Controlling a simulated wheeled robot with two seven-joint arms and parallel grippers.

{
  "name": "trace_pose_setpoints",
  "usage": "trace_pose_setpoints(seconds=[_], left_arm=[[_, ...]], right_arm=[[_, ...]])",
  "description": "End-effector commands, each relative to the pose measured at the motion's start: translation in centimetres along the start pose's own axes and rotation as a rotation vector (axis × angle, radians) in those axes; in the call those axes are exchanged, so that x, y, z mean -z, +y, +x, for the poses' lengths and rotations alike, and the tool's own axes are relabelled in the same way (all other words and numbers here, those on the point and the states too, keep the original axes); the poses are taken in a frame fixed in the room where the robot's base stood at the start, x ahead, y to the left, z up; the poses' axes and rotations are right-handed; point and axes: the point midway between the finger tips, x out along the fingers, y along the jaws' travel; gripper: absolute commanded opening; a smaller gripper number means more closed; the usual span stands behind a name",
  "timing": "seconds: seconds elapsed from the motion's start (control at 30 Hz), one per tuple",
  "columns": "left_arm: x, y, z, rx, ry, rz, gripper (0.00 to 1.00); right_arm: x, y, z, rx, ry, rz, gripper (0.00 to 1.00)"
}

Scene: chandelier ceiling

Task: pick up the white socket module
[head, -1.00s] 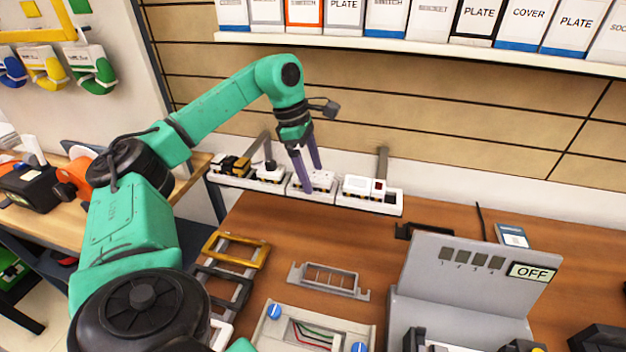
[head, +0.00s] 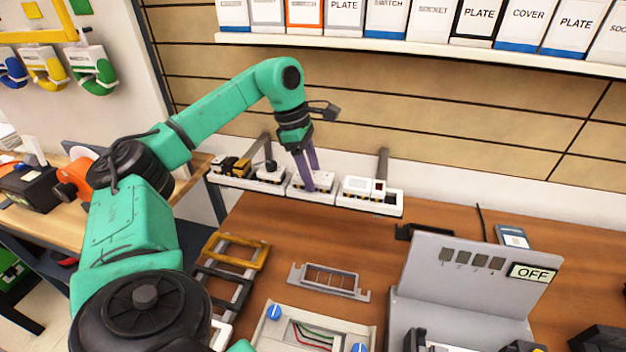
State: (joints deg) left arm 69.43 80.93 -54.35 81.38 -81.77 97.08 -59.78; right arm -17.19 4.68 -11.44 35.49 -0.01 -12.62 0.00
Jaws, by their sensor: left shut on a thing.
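My left gripper (head: 318,187) reaches down into the middle white tray (head: 298,193) of the row at the back of the table. Its purple fingers are close together and shut on a small white socket module (head: 326,178), which is partly hidden by the fingers. The module appears to be still down at the tray, among other white pieces; its socket face is too small to make out. My right gripper is not in view.
The right tray (head: 369,204) holds white modules, and the left tray (head: 222,178) holds black, yellow and white parts. Frames (head: 237,251), a metal bracket (head: 329,281), a wired wall box (head: 268,331) and a grey tester (head: 480,270) reading OFF stand nearer. A shelf of boxes (head: 432,22) hangs above.

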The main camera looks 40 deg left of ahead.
Motion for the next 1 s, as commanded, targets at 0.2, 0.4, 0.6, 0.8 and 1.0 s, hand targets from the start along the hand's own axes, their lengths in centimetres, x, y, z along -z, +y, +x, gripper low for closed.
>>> trace_pose_setpoints(seconds=[0.2, 0.4, 0.6, 0.8, 1.0], left_arm=[[-0.1, 0.0, -0.4, -0.001, -0.001, 0.0, 0.0], [-1.2, 0.1, -3.9, -0.004, -0.006, 0.003, 0.0], [-3.6, 0.0, -12.6, -0.004, -0.005, 0.002, 0.0], [-5.2, 0.0, -18.6, -0.002, -0.001, 0.0, 0.0], [-5.5, 0.0, -20.0, 0.0, 0.0, 0.0, 0.0]], right_arm=[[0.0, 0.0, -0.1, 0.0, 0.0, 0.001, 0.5], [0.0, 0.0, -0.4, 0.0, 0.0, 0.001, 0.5], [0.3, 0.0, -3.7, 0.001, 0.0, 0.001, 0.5], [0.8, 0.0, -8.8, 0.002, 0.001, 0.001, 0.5], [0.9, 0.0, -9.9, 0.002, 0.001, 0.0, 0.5]])
